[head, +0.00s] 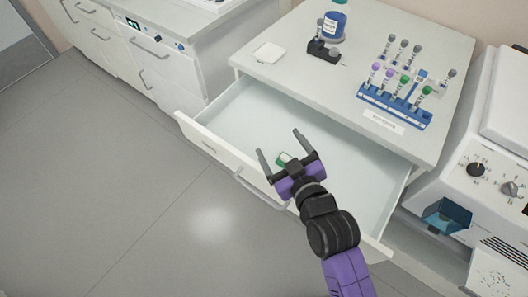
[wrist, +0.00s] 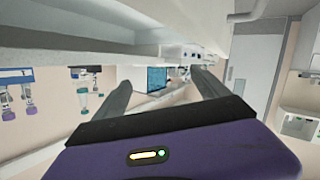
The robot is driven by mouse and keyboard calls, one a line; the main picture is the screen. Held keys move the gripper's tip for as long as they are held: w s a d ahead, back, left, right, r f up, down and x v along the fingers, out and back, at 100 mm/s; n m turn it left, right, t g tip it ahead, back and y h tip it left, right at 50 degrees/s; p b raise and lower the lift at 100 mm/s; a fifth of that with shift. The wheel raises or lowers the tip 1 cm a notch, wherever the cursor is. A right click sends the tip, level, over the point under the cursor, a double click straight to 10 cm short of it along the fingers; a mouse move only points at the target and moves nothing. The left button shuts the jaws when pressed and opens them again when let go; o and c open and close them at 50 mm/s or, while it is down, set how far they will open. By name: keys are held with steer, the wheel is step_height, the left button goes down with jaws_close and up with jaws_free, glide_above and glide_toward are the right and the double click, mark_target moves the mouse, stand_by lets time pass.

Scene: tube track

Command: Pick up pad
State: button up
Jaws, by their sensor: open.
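A small flat white square (head: 268,53), which looks like a pad, lies on the countertop near its back left corner. A small green and white item (head: 283,158) shows at my gripper, over the open drawer; I cannot tell what it is or whether it lies in the drawer. My gripper (head: 280,142) is open above the drawer, well in front of the white square. In the wrist view, both fingers of my gripper (wrist: 163,88) are spread apart with nothing visibly held between them. I cannot make out the white square in the wrist view.
The white drawer (head: 235,115) is pulled out below the countertop (head: 300,70). A blue rack (head: 395,107) of several tubes stands on the right, with a label before it. A blue-labelled bottle (head: 332,26) and black device (head: 323,50) stand near the square. A white machine (head: 480,170) is at right.

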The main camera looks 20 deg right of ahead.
steer(key=w+a+n+g+y+p, duration=0.1)
steer(key=w+a+n+g+p, duration=0.15)
steer(key=w+n, duration=0.4)
steer(key=n+g+h+p, duration=0.1)
steer(key=n+g+h, duration=0.1)
steer(key=n+g, duration=1.2)
glide_above(287, 159)
steer(key=shift+n+t, duration=0.35)
steer(key=shift+t, duration=0.4)
steer(key=f, duration=0.5)
steer(key=shift+d+f, duration=0.2)
steer(key=shift+f, duration=0.15)
steer(key=shift+s+d+f, duration=0.1)
steer(key=shift+s, duration=0.05)
steer(key=shift+s+f, duration=0.1)
steer(key=shift+f, duration=0.75)
steer(key=shift+w+a+f+p, duration=0.15)
steer(key=shift+f+p, duration=0.2)
steer(key=shift+f, duration=1.1)
steer(key=shift+w+a+f+p, duration=0.15)
steer(key=shift+f+p, duration=0.15)
steer(key=shift+f, duration=1.15)
steer(key=shift+s, duration=0.1)
steer(key=c, duration=1.4)
